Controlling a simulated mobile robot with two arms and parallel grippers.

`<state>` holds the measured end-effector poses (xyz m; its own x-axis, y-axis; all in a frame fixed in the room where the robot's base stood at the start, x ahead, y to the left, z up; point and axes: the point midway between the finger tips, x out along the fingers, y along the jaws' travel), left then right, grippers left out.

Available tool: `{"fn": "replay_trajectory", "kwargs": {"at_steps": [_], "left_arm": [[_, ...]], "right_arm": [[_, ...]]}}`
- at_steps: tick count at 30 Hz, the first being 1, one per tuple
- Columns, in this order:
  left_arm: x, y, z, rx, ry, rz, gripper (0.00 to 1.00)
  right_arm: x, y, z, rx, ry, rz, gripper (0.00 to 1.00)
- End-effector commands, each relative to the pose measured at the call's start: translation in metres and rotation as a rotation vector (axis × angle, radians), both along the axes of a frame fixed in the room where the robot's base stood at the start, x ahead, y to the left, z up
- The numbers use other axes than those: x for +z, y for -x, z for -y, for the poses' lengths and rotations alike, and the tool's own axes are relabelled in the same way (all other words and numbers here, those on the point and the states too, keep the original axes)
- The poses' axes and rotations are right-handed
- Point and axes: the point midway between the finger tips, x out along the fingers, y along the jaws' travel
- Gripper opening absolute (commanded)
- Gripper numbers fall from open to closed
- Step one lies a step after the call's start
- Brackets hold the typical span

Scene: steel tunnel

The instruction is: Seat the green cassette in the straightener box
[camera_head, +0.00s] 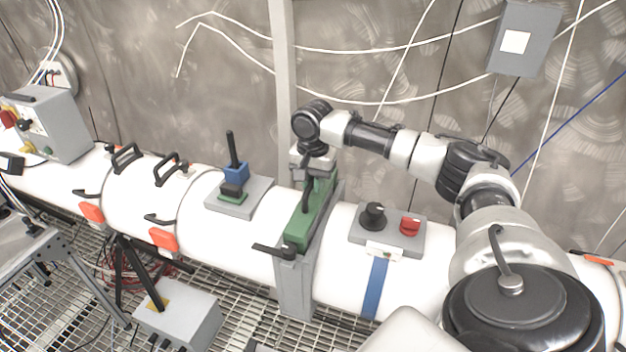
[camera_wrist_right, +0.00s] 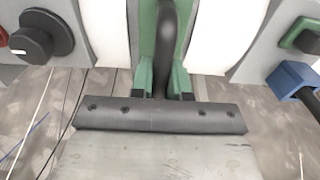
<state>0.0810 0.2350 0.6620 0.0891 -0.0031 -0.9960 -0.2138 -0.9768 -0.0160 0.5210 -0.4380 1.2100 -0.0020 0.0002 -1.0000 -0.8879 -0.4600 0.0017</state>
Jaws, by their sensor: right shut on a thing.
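The green cassette (camera_head: 299,232) is a narrow green block with a black handle on top, set in line with the grey straightener box (camera_head: 297,288) across the white pipe. Its lower part is hidden by the box, so I cannot tell how deep it sits. My right gripper (camera_head: 309,176) is shut on the black handle at the cassette's far end. In the right wrist view the gripper (camera_wrist_right: 164,96) is at the handle (camera_wrist_right: 175,45), with the green cassette (camera_wrist_right: 147,40) behind it. A black lever (camera_head: 272,250) sticks out left at the box's near end. My left gripper is not in view.
A grey panel with a black knob (camera_head: 373,215) and a red switch (camera_head: 410,226) is right of the box. Left of it, a grey plate (camera_head: 252,192) bears a blue and green part with an upright black rod. A grey post (camera_head: 283,80) stands behind.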

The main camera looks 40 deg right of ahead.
Motion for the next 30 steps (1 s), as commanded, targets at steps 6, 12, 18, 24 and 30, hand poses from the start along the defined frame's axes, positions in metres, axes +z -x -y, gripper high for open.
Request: {"fn": "replay_trajectory", "kwargs": {"at_steps": [6, 12, 18, 24, 30], "left_arm": [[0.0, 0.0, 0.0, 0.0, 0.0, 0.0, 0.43], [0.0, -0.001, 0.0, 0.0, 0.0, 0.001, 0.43], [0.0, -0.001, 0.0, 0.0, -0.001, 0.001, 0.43], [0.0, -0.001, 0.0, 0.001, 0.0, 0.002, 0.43], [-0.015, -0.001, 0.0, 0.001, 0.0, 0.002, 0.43]], "right_arm": [[-0.004, -0.001, 0.0, 0.0, -0.001, 0.003, 0.0], [-0.005, 0.0, 0.0, 0.0, 0.0, 0.001, 0.36], [-0.005, 0.0, 0.0, 0.0, 0.0, 0.001, 0.42], [0.002, 0.0, 0.0, 0.0, 0.0, 0.004, 0.42], [0.031, -0.001, 0.0, 0.0, -0.001, 0.007, 0.42]]}}
